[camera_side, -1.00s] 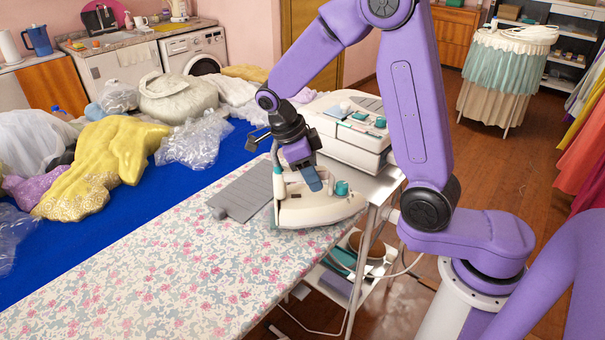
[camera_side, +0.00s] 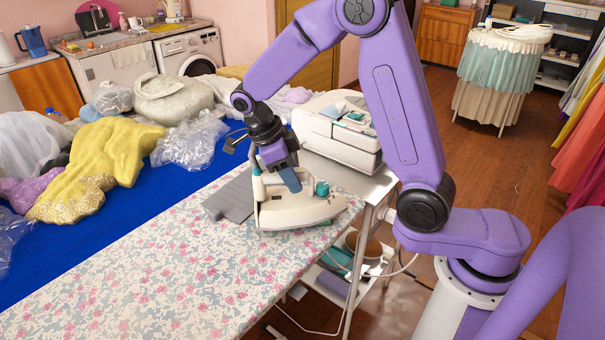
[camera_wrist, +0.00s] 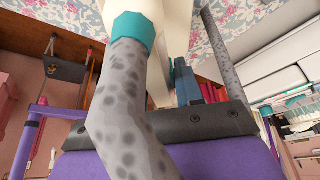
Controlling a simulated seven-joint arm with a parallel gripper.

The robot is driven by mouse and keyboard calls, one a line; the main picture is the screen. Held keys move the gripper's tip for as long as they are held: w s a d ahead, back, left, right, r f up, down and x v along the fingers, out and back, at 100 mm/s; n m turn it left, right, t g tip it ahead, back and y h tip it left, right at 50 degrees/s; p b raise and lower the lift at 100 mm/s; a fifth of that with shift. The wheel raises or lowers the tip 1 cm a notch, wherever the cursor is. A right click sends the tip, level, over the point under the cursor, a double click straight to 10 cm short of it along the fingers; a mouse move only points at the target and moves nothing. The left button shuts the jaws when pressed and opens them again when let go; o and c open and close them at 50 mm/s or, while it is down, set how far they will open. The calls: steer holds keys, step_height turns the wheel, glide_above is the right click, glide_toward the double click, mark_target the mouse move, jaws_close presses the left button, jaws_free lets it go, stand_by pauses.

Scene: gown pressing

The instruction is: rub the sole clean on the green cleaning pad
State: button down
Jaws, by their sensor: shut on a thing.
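The iron (camera_side: 300,212), cream-white with teal parts, is over the near right end of the flowered board, nose to the right. My gripper (camera_side: 287,178) is shut on the iron's handle from above. The sole faces down and is hidden; I cannot tell whether it touches the cover. In the wrist view, the iron's pale body (camera_wrist: 176,35) shows beyond the fingers, with a grey spotted cord sleeve and teal collar (camera_wrist: 133,32) in front. I cannot make out the green cleaning pad; it may be hidden by the iron.
A grey ribbed mat (camera_side: 230,198) lies left of the iron. A white steam station (camera_side: 340,135) stands behind on a metal trolley. Heaped garments and plastic bags (camera_side: 190,140) cover the blue surface at left. The flowered board (camera_side: 170,270) is clear in front.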

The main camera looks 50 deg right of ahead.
mark_target(308, 169)
steer(key=shift+w+a, duration=0.35)
steer(key=shift+a, duration=0.05)
steer(key=shift+w+a, duration=1.7)
steer(key=shift+w, duration=0.05)
steer(key=shift+d, duration=0.1)
steer(key=shift+s+d, duration=1.75)
steer(key=shift+s, duration=0.05)
steer(key=shift+r, duration=0.1)
steer(key=shift+s+d, duration=1.7)
steer(key=shift+s, duration=0.05)
